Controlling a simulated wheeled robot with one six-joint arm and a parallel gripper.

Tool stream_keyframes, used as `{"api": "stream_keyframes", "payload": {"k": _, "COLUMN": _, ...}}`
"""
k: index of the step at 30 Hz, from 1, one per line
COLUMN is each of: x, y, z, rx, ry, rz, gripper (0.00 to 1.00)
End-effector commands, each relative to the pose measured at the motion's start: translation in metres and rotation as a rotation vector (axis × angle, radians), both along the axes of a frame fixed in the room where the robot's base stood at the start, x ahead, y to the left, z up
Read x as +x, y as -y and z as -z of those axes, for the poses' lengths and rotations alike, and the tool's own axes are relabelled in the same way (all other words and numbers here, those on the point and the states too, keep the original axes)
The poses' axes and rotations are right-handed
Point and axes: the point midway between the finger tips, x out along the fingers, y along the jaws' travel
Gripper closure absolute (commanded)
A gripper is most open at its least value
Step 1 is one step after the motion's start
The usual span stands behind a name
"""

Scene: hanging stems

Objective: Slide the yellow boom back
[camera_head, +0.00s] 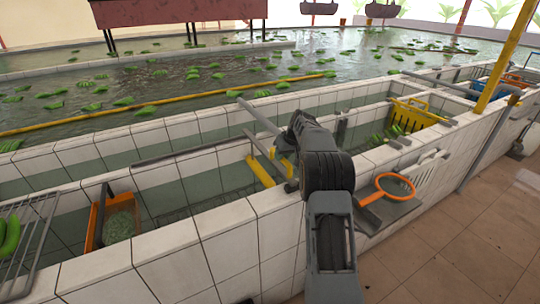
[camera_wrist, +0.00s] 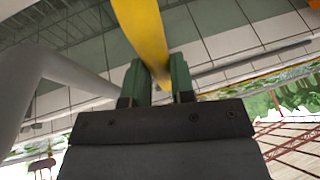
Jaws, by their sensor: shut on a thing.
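A short yellow boom (camera_head: 261,171) lies low in the tiled channel, beside and below my gripper (camera_head: 282,158). In the wrist view the yellow boom (camera_wrist: 141,28) runs from the top edge down between the two green fingers of my gripper (camera_wrist: 160,78). The fingers are shut on it, one on each side. My wrist and forearm hide part of the boom in the head view. A long yellow bar (camera_head: 150,102) floats across the pond beyond the channel wall, apart from my gripper.
A grey pipe (camera_head: 258,117) slants over the channel wall behind my gripper. An orange strainer (camera_head: 395,187) lies on a ledge at right. A yellow crate (camera_head: 417,115) stands in the channel farther right. An orange scoop (camera_head: 97,222) is at left. Green bananas float in the pond.

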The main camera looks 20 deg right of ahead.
Motion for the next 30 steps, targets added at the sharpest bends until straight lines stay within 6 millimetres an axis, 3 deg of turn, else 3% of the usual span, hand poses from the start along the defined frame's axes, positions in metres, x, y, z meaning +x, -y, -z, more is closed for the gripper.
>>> {"api": "stream_keyframes", "payload": {"k": 6, "x": 0.001, "y": 0.013, "z": -0.002, "rx": -0.003, "ry": 0.007, "rz": 0.003, "gripper": 1.0}}
{"api": "stream_keyframes", "payload": {"k": 16, "x": 0.0, "y": 0.017, "z": -0.003, "rx": -0.006, "ry": 0.009, "rz": 0.007, "gripper": 1.0}}
{"api": "stream_keyframes", "payload": {"k": 17, "x": 0.0, "y": 0.017, "z": -0.003, "rx": -0.007, "ry": 0.009, "rz": 0.007, "gripper": 0.76}}
{"api": "stream_keyframes", "payload": {"k": 18, "x": 0.0, "y": 0.017, "z": -0.003, "rx": -0.006, "ry": 0.009, "rz": 0.008, "gripper": 0.72}}
{"api": "stream_keyframes", "payload": {"k": 24, "x": 0.0, "y": 0.014, "z": -0.002, "rx": -0.004, "ry": 0.007, "rz": 0.004, "gripper": 0.53}}
{"api": "stream_keyframes", "payload": {"k": 30, "x": 0.001, "y": 0.012, "z": -0.001, "rx": -0.002, "ry": 0.004, "rz": 0.001, "gripper": 0.52}}
